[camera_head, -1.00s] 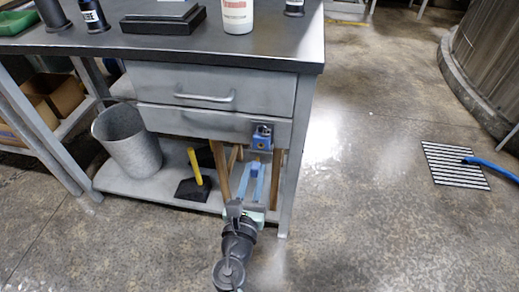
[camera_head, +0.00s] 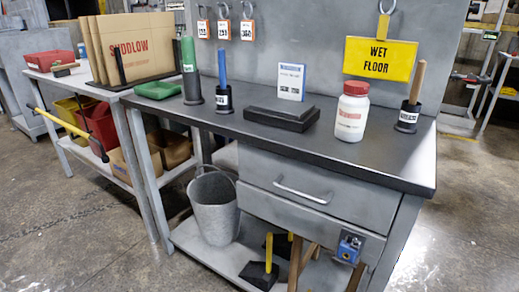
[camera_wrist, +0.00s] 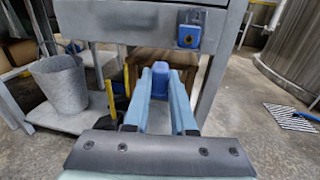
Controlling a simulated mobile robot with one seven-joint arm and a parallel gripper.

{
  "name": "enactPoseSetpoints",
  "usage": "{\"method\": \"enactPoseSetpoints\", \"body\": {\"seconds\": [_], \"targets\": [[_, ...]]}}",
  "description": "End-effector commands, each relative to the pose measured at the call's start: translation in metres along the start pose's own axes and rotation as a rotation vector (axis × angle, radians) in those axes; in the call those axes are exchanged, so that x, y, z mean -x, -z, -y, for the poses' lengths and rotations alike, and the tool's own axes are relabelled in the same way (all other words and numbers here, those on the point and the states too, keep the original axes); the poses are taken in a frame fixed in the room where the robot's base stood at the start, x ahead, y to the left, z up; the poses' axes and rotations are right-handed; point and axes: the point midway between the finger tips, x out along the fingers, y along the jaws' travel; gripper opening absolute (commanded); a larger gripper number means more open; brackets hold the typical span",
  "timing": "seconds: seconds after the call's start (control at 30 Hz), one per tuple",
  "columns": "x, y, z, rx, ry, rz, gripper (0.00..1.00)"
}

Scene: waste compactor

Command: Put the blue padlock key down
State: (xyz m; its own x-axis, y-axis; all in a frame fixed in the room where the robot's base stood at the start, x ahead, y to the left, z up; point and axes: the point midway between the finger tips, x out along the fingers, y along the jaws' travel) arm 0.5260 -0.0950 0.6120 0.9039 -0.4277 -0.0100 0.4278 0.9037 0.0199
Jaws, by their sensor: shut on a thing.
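My gripper (camera_wrist: 159,88) shows in the wrist view, its two pale blue fingers shut on a blue key (camera_wrist: 161,67) at their tips. Only the key's blue end shows; the rest is hidden by the fingers. The held key is in the air, in front of and below the drawer unit. A blue padlock (camera_wrist: 190,36) is fixed on the lower drawer front, apart from the key; it also shows in the head view (camera_head: 349,247). My gripper is out of the head view.
The dark bench top (camera_head: 270,132) has free room in front of a black block (camera_head: 282,117). A white bottle with a red cap (camera_head: 352,112) and several cylinders in black holders stand on it. Below, a grey bucket (camera_head: 214,207) and a yellow-handled tool (camera_head: 267,262) stand on the shelf.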

Motion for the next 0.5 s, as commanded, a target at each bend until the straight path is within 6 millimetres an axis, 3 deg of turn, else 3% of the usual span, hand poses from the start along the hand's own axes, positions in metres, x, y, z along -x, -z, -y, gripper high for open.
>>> {"method": "enactPoseSetpoints", "body": {"seconds": [0.03,0.2,0.5], "targets": [[0.019,0.007,-0.011,0.004,-0.054,-0.007,0.00],[0.068,0.013,-0.031,0.007,-0.209,-0.007,0.00],[0.126,0.005,-0.048,0.030,-0.456,0.005,0.00]]}}
